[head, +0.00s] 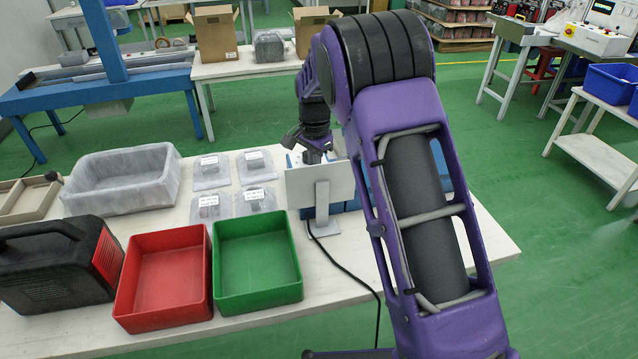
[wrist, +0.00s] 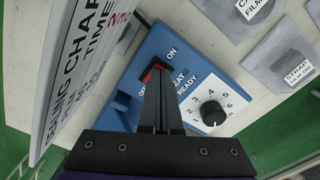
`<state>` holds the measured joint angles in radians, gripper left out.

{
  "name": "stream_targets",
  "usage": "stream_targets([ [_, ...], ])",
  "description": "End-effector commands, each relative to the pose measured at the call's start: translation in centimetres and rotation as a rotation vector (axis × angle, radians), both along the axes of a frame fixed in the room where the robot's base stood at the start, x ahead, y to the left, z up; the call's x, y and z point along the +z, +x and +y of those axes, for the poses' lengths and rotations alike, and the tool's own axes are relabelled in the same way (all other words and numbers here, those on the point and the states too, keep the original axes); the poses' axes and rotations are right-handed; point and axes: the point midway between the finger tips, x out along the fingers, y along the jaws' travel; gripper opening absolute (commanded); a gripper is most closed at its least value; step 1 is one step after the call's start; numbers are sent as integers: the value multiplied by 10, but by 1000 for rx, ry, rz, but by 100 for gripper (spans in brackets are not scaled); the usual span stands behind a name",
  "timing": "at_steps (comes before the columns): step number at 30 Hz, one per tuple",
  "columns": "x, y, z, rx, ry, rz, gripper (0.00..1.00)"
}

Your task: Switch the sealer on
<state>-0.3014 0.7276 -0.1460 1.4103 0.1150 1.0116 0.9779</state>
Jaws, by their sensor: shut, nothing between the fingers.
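The sealer's blue control panel (wrist: 195,85) fills the middle of the wrist view, with "ON" and "HEAT READY" lettering and a black numbered dial (wrist: 212,113). A rocker switch (wrist: 147,76) with some red showing sits near the "ON" label. My gripper (wrist: 157,68) is shut and empty, its fingertips over the switch, touching or very close; the fingers hide part of it, so its position cannot be told. In the head view my gripper (head: 314,150) is behind a white sign panel (head: 318,187), which with my arm hides most of the blue sealer (head: 306,213).
The sealing chart (wrist: 85,60) stands close left of my fingers in the wrist view. On the table are labelled bags (head: 210,171), a grey bin (head: 125,190), a red bin (head: 165,285), a green bin (head: 257,265) and a black case (head: 55,265). A cable runs to the front edge.

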Motion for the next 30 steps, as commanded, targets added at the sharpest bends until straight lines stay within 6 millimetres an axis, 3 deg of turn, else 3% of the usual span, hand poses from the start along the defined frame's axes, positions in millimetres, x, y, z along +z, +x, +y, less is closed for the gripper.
stream_targets([
  [15, -5, 0, -1, 0, -1, 1, 0],
  [30, 34, 0, 0, 0, -1, 1, 0],
])
